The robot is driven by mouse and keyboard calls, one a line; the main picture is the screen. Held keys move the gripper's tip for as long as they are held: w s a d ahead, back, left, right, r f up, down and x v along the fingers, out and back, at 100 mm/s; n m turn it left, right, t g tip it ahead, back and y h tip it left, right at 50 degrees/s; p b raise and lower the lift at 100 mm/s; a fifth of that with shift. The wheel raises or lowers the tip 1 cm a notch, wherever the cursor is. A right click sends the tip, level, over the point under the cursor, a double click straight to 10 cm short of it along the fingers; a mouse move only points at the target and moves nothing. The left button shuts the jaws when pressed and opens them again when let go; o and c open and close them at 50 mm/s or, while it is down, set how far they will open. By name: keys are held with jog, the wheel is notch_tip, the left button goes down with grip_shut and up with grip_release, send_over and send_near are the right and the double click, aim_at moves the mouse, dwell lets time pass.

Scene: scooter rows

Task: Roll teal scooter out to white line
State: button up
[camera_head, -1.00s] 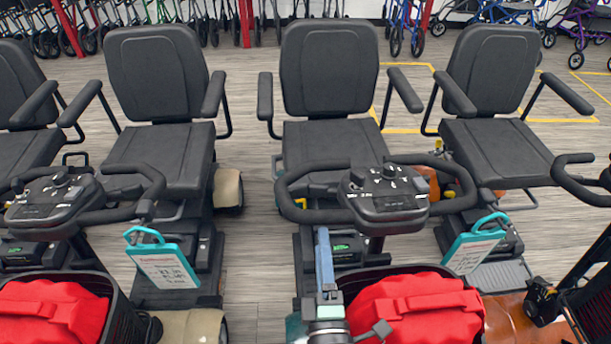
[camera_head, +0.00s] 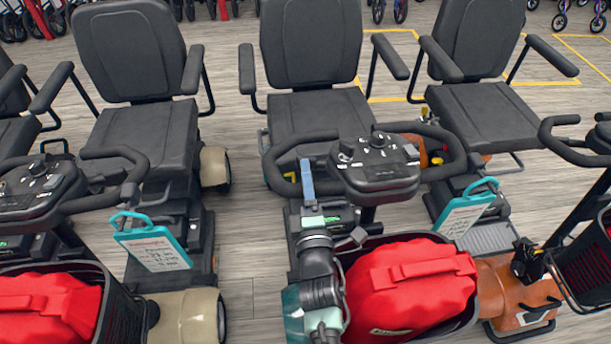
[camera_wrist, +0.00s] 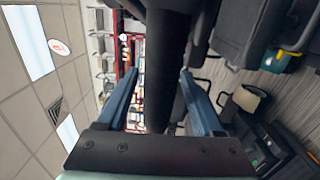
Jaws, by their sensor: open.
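The teal scooter stands in the middle of the head view; a bit of its teal body (camera_head: 293,318) shows low beside my arm. It has a black seat, a black tiller console (camera_head: 376,165) with a loop handlebar (camera_head: 440,172), and a front basket (camera_head: 462,318) holding a red bag (camera_head: 412,290). My gripper (camera_head: 307,180), with blue fingers, is at the left part of this handlebar. In the wrist view my gripper (camera_wrist: 157,85) is open, with a thick black bar (camera_wrist: 167,55) between its fingers. Whether the fingers touch it is unclear. No white line is visible.
A beige scooter (camera_head: 187,318) stands close on the left and an orange-brown one (camera_head: 512,285) close on the right. Teal tags (camera_head: 152,245) hang from the neighbours. Narrow strips of grey wood floor (camera_head: 250,270) lie between. Yellow floor markings (camera_head: 400,98) are behind the seats.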

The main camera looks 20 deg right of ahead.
jog(key=shift+w+d, duration=0.1)
jog(key=shift+w, duration=0.5)
grip_shut()
dwell(1.1)
